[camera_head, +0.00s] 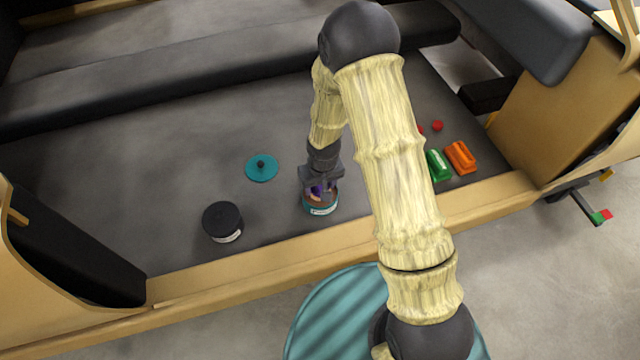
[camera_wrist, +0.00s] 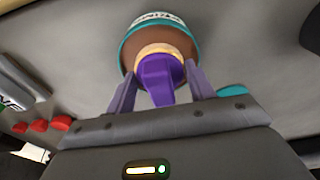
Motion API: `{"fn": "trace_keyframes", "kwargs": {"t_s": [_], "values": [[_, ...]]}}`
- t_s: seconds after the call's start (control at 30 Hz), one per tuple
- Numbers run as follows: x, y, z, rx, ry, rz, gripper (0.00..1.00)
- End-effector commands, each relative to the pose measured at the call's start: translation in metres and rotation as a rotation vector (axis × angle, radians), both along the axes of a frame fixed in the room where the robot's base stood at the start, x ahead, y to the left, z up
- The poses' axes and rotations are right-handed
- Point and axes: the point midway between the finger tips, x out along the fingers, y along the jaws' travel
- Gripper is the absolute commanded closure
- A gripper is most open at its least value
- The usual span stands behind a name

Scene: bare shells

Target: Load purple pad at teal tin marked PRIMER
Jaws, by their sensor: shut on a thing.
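The teal tin (camera_head: 321,207) stands on the dark grey surface near its front wooden edge, open, with brown contents; it also shows in the wrist view (camera_wrist: 192,48), its white label partly readable. My gripper (camera_head: 318,189) is right above the tin, pointing down. In the wrist view my gripper (camera_wrist: 160,84) is shut on the purple pad (camera_wrist: 158,80) by its purple grip. The pad's tan underside shows at the tin's mouth, over the brown contents. I cannot tell whether it touches them.
A teal lid (camera_head: 262,168) with a dark knob lies behind and left of the tin. A dark lidded tin (camera_head: 222,222) stands to the left. A green pad (camera_head: 438,165), an orange pad (camera_head: 460,157) and small red pieces (camera_head: 437,126) lie right of my arm.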

Motion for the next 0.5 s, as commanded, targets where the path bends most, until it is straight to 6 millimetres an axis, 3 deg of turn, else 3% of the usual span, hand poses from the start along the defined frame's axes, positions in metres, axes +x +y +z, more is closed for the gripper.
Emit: {"fn": "trace_keyframes", "kwargs": {"t_s": [0.5], "values": [[-0.001, 0.0, 0.028, -0.001, 0.002, 0.001, 0.64]]}}
